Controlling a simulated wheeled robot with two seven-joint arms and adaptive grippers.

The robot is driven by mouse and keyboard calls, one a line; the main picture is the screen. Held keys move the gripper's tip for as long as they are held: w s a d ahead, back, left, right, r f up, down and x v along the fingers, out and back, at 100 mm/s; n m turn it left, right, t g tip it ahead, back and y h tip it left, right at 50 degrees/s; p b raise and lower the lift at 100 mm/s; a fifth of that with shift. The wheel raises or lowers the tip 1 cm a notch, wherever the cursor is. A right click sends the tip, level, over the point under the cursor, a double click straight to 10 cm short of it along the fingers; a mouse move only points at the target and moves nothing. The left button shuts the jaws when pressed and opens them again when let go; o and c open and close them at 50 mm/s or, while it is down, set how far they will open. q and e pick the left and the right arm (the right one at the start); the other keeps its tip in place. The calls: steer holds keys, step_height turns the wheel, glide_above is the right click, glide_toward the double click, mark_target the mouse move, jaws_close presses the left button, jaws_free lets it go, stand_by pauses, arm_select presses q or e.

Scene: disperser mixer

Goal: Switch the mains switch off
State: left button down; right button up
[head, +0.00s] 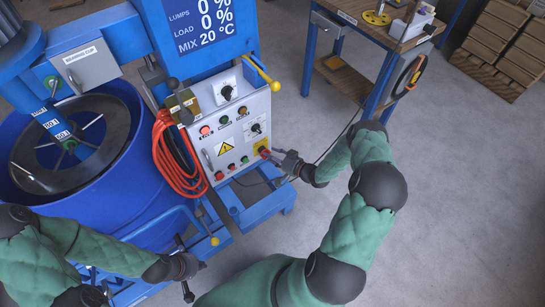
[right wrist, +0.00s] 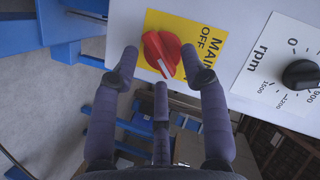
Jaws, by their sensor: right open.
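The mains switch is a red rotary knob (right wrist: 162,52) on a yellow plate (right wrist: 205,40) lettered "MAIN" and "OFF" in the right wrist view. In the head view the yellow plate (head: 263,146) is at the lower right of the grey control panel (head: 232,135), partly hidden by my right gripper (head: 276,158). In the right wrist view my right gripper (right wrist: 160,72) is open, its fingertips around the knob's near side. I cannot tell whether they touch it. My left gripper (head: 188,268) is low at the machine's front, small and dark, away from the switch.
An rpm dial (right wrist: 300,74) is beside the switch. The panel also has several buttons and a coiled orange cable (head: 170,155) on its left. A blue mixing drum (head: 150,185) stands left. A workbench (head: 375,35) stands behind right. Floor on the right is clear.

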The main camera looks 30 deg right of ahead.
jaws_close()
steer(key=shift+a+r, duration=0.1)
stand_by(0.4)
steer(key=n+h, duration=0.2)
steer(key=n, duration=0.2)
steer(key=a+n+h+b, duration=0.1)
steer(key=n+h, duration=0.2)
steer(key=n, duration=0.1)
steer(key=a+n+h+b, duration=0.1)
steer(key=n+h, duration=0.2)
steer(key=n, duration=0.1)
steer(key=shift+a+r+t, duration=0.15)
steer(key=shift+a+t, duration=0.05)
steer(key=shift+t, duration=0.1)
stand_by(0.4)
stand_by(0.5)
